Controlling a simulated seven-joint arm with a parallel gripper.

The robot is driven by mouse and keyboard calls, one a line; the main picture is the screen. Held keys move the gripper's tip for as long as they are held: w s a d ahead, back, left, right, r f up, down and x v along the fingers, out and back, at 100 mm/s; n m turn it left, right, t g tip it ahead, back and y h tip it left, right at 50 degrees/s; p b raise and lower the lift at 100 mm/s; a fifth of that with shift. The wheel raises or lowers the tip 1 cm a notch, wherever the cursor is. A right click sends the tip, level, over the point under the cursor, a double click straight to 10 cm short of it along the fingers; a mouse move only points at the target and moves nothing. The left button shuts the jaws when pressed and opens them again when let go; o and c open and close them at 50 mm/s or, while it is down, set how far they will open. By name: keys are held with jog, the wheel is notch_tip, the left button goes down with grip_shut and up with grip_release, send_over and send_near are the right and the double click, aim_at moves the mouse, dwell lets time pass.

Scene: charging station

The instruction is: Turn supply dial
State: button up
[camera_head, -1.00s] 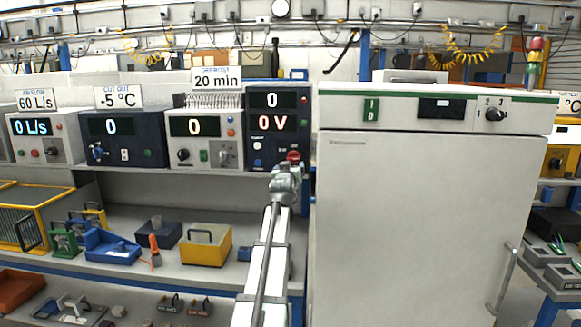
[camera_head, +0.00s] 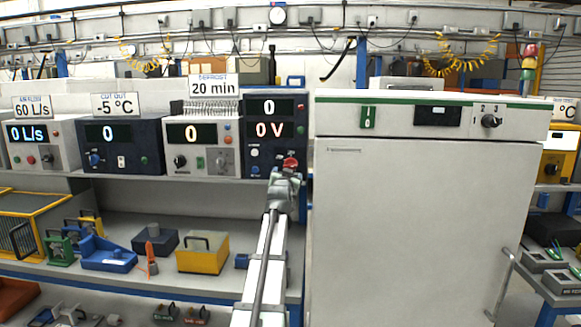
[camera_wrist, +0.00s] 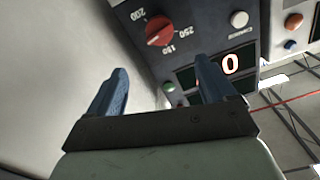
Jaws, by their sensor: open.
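The red supply dial (camera_wrist: 158,31) sits on a dark blue panel in the wrist view, with marks 150, 200 and 250 around it. It also shows in the head view (camera_head: 290,162) at the lower right of the dark supply unit (camera_head: 250,130), whose displays read 0 and 0 V. My gripper (camera_wrist: 162,80) is open and empty, its two blue fingers apart. The dial lies beyond the fingertips, between them from left to right, with no visible contact. In the head view my gripper (camera_head: 285,178) is just below the dial, and its fingers are hard to make out.
A large white cabinet (camera_head: 415,220) stands close on the right of my arm. Other control boxes, including a grey one (camera_head: 203,146) under a 20 min sign, line the shelf to the left.

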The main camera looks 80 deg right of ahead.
aim_at(291, 165)
jog(key=d, duration=1.4)
jog(key=shift+a, duration=0.1)
jog(key=c, duration=1.1)
